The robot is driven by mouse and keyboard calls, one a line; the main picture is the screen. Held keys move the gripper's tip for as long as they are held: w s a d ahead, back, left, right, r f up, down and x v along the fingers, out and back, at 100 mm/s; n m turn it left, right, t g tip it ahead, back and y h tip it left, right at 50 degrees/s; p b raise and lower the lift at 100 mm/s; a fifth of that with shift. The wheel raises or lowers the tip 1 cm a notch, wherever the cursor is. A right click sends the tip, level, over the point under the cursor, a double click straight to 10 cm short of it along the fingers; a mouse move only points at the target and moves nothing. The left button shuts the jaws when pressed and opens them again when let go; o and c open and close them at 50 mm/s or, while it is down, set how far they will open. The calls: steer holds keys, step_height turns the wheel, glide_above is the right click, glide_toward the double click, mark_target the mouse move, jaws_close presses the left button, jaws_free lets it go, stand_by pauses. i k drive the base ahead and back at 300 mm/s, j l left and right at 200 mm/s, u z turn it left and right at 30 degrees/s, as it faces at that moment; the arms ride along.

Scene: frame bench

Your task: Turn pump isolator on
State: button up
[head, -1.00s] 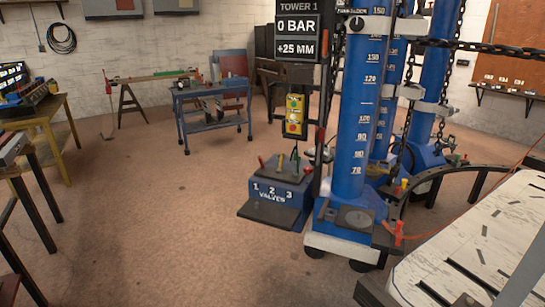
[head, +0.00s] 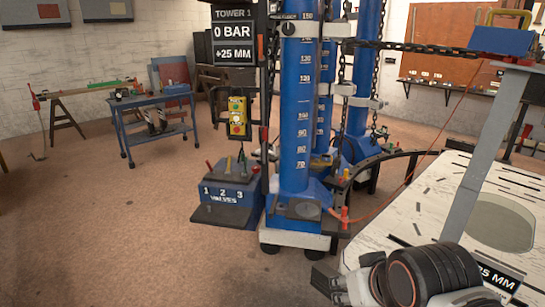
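No part is legibly marked as the pump isolator. A yellow control box (head: 238,117) with green and red parts hangs below the Tower 1 display (head: 233,32), which reads 0 BAR and +25 MM. A blue valve block (head: 228,192) marked 1 2 3 VALVES stands on the floor below, with small levers on top. My arm shows at the bottom right, over the pale table. A dark part at its left end looks like my gripper (head: 325,278); it is apart from the box and the valve block, and its fingers are not clear.
The blue tower (head: 298,115) stands on a white base right of the valve block. A pale table (head: 440,215) with a round hole fills the lower right. Chains and an orange cable run between them. A blue trolley (head: 155,120) stands at the back left. The left floor is clear.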

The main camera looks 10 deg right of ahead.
mark_target(255, 169)
steer(key=i+j+u, duration=0.45)
steer(key=i, duration=0.15)
steer(key=i+j+u, duration=0.3)
steer(key=i+u, duration=0.15)
steer(key=i, duration=0.55)
steer(key=i+u, duration=0.4)
steer(key=i, duration=0.65)
steer(key=i+z, duration=0.25)
steer(key=i, duration=0.2)
steer(key=i+z, duration=0.2)
steer(key=i, duration=0.25)
steer(key=i+j+z, duration=0.25)
steer(key=i, duration=0.2)
steer(key=i+j+z, duration=0.2)
steer(key=i, duration=0.25)
steer(key=i+l+z, duration=0.2)
steer(key=z, duration=0.3)
steer(key=i+z, duration=0.75)
steer(key=z, duration=0.25)
steer(key=i+j+z, duration=0.2)
steer(key=z, duration=0.3)
steer(key=i+j, duration=0.1)
steer(key=i, duration=0.25)
